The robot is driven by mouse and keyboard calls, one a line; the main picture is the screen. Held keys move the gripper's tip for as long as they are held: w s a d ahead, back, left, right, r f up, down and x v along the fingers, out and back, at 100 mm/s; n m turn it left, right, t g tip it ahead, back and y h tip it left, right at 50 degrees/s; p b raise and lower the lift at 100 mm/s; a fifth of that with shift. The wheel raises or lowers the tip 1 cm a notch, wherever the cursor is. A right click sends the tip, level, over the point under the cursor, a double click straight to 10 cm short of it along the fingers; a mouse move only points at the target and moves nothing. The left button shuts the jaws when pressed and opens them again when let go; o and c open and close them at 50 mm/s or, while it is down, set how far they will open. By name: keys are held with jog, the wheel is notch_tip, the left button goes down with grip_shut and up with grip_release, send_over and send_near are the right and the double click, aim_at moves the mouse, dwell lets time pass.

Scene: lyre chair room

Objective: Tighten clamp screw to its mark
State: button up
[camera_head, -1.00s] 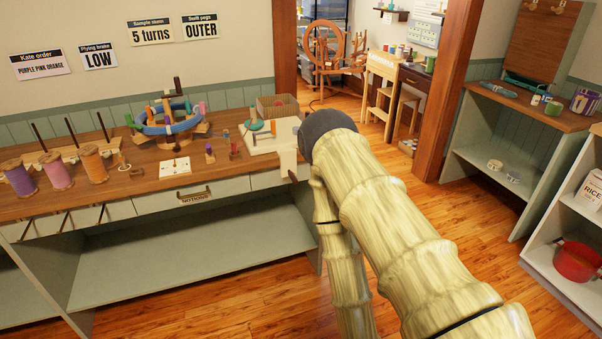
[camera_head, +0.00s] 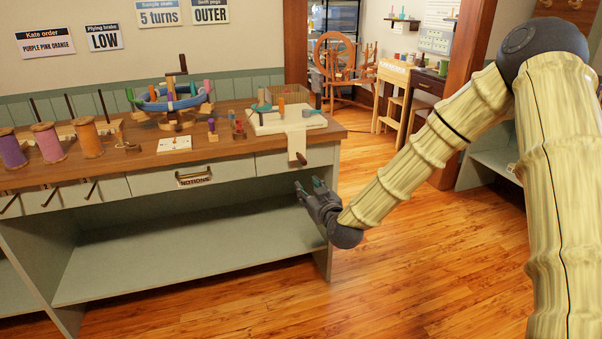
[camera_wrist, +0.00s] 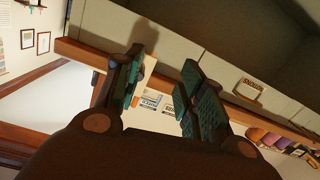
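The pale clamp (camera_head: 296,142) hangs over the front edge of the wooden bench, under the white board at its right end. A small dark screw handle (camera_head: 301,159) shows at its lower end. Any mark on the screw is too small to make out. My gripper (camera_head: 311,187) is just below the handle, apart from it in the head view, fingers pointing up. In the wrist view my gripper (camera_wrist: 165,85) is open, its two teal-padded fingers spread. A brown shape behind the left finger is partly hidden, and I cannot tell what it is.
The bench drawer front (camera_head: 190,180) and the lower shelf (camera_head: 180,250) are left of my gripper. Spools (camera_head: 88,138) and a blue ring-shaped swift (camera_head: 170,103) stand on the bench. The wooden floor (camera_head: 420,260) to the right is clear.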

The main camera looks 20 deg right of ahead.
aim_at(301, 158)
jog(key=shift+t+h, duration=0.3)
jog(key=shift+t, duration=0.3)
jog(key=w+r+b, duration=0.1)
jog(key=w, duration=0.3)
jog(key=w+r, duration=0.1)
jog(key=w, duration=0.3)
jog(key=w+d+r+b, duration=0.1)
jog(key=w, duration=0.3)
jog(key=shift+w+r+b, duration=0.25)
jog(key=shift+r+b, duration=0.1)
jog(key=shift+r, duration=0.05)
grip_shut()
